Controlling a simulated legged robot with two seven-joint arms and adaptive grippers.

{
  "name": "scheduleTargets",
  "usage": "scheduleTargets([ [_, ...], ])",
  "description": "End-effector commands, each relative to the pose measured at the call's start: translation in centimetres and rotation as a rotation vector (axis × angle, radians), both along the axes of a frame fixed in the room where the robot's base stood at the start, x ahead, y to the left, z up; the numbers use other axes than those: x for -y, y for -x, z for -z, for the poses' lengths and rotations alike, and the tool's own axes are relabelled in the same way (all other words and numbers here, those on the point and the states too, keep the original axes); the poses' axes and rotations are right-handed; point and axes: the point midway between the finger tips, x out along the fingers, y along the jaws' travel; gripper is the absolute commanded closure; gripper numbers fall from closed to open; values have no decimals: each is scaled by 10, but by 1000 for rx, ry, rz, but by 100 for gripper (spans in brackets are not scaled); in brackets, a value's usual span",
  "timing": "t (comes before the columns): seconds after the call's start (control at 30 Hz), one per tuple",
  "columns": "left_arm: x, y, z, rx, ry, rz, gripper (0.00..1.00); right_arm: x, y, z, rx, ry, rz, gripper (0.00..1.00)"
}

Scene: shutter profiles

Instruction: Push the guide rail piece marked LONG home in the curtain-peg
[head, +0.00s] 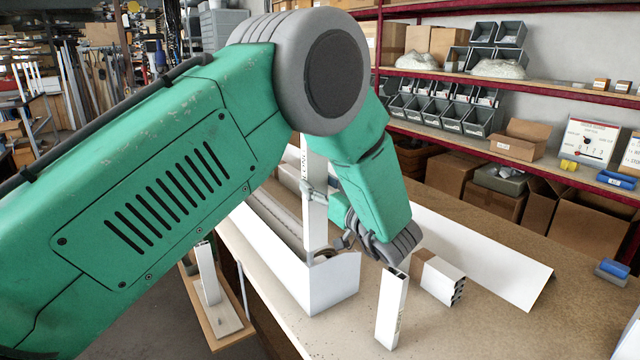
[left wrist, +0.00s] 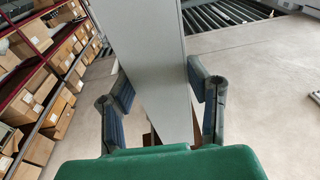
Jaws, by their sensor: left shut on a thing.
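A tall white guide rail piece (head: 315,220) stands about upright at the near end of a long white box-shaped casing (head: 312,285). Dark lettering runs along its upper part, partly hidden by my arm; it seems to read LONG. My left gripper (head: 328,222) is shut on this piece from the right. In the left wrist view, the pale piece (left wrist: 162,75) passes between the two fingers of the gripper (left wrist: 165,100). The piece's lower end is hidden by the casing's wall, so I cannot tell how it sits on the peg. My right gripper is not in view.
A shorter white profile (head: 391,308) stands upright on the bench in front of my wrist. A bundle of white hollow profiles (head: 442,280) lies to its right. A long white sheet (head: 480,255) lies behind. Red shelves with bins (head: 478,120) line the back.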

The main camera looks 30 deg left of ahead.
Motion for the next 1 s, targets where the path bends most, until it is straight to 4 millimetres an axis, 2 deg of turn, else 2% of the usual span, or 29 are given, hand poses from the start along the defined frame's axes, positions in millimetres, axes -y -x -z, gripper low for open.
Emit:
scheduleTargets([
  [0.2, 0, 0, 7, 1, 0, 0, 94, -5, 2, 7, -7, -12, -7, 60],
  [1.0, 0, 0, 26, 1, -1, 0, 94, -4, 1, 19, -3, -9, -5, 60],
])
